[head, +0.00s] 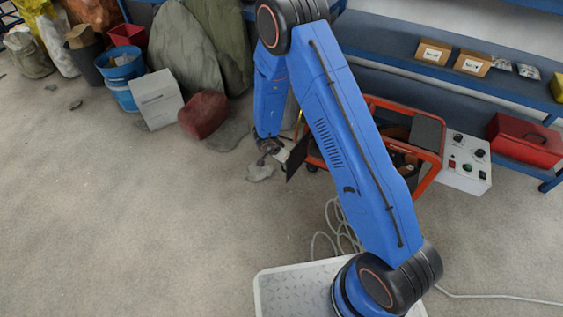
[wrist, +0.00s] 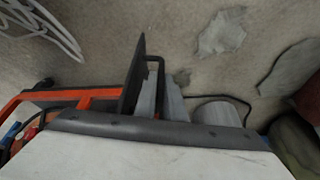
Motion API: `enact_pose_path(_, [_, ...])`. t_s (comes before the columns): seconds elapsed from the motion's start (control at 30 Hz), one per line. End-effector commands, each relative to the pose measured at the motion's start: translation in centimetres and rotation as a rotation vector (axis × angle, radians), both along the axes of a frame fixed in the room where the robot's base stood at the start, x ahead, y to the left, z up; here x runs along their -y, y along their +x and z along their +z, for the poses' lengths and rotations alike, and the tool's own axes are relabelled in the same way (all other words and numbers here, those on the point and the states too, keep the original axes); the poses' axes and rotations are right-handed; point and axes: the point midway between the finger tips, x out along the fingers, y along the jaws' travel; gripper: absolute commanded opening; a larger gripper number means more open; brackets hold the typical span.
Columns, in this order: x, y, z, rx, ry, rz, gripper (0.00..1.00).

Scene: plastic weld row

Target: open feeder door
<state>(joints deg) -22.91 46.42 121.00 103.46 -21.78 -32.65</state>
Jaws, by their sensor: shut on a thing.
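The feeder is an orange-framed unit (head: 437,155) behind my arm in the head view; part of its orange frame (wrist: 45,97) shows at the left of the wrist view. Its door is a thin dark panel (head: 297,157), also in the wrist view (wrist: 133,85). The panel stands out at an angle from the frame. A black bar handle (wrist: 157,60) sits on its right face in the wrist view. My gripper (head: 281,155) is beside the panel on its left, and its grey fingers (wrist: 168,95) are shut on the handle. The exact contact and the hinge are partly hidden.
A grey control box (head: 464,162) with knobs and a red toolbox (head: 523,141) are at the right. Coiled cable (head: 338,230) lies on the floor before the feeder. Buckets (head: 121,75), a red lump (head: 204,115) and large slabs (head: 184,45) stand back left. The left floor is mostly clear.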

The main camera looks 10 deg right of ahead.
Motion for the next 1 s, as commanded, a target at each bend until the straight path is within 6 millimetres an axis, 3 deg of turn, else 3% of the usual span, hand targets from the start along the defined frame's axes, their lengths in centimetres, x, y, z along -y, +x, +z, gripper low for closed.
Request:
enact_pose_path(0.43, [0.6,0.6,0.4,0.01,-0.007,-0.007,0.0])
enact_pose_path(0.47, [0.6,0.6,0.4,0.01,-0.007,-0.007,0.16])
enact_pose_path(0.5, [0.6,0.6,0.4,0.01,-0.007,-0.007,0.17])
enact_pose_path(0.77, [0.6,0.6,0.5,0.01,-0.007,-0.007,0.17])
enact_pose_path(1.0, [-0.2,0.1,2.8,0.013,-0.005,-0.007,0.17])
